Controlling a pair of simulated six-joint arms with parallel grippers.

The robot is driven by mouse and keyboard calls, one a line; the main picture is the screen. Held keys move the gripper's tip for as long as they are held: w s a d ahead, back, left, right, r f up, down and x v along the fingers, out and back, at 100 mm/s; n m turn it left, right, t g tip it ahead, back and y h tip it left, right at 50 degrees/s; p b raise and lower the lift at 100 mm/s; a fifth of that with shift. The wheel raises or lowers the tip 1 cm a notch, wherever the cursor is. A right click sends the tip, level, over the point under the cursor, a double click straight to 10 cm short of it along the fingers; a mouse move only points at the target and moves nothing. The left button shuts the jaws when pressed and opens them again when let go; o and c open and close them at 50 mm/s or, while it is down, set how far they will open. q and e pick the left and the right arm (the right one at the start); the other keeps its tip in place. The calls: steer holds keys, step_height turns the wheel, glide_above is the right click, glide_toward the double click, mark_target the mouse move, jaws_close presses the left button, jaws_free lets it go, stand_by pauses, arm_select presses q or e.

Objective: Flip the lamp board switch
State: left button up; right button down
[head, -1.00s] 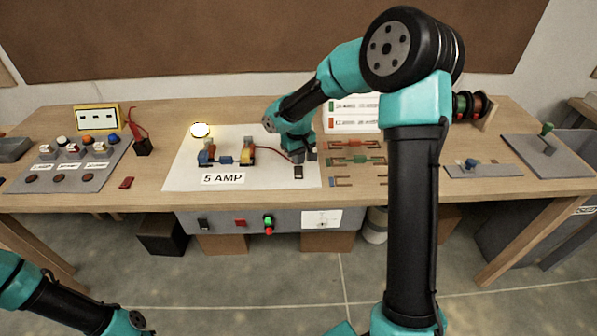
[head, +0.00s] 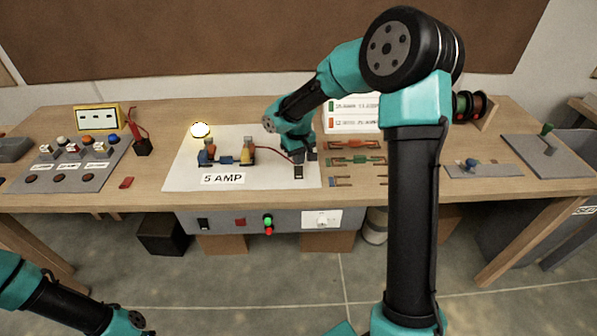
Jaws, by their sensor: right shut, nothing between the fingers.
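The white lamp board (head: 270,180) lies flat on the bench, with a "5 AMP" label (head: 223,179) at its front. A lamp (head: 200,130) glows at its back left corner. A fuse holder (head: 226,158) with a blue middle part sits on the board. A small dark switch (head: 304,171) is near the board's right edge. My right gripper (head: 305,160) points down right at the switch, shut and empty; whether its tips touch it I cannot tell. My left arm shows at lower left, with its gripper outside the picture.
A grey panel with buttons (head: 70,165) and a yellow meter (head: 97,116) stand at left. A lever plate (head: 545,155) is at far right. My right arm's links cross the right half.

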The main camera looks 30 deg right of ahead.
mark_target(297, 168)
steer(key=shift+f, duration=1.3)
stand_by(1.4)
steer(key=shift+r, duration=3.5)
steer(key=shift+a, duration=0.15)
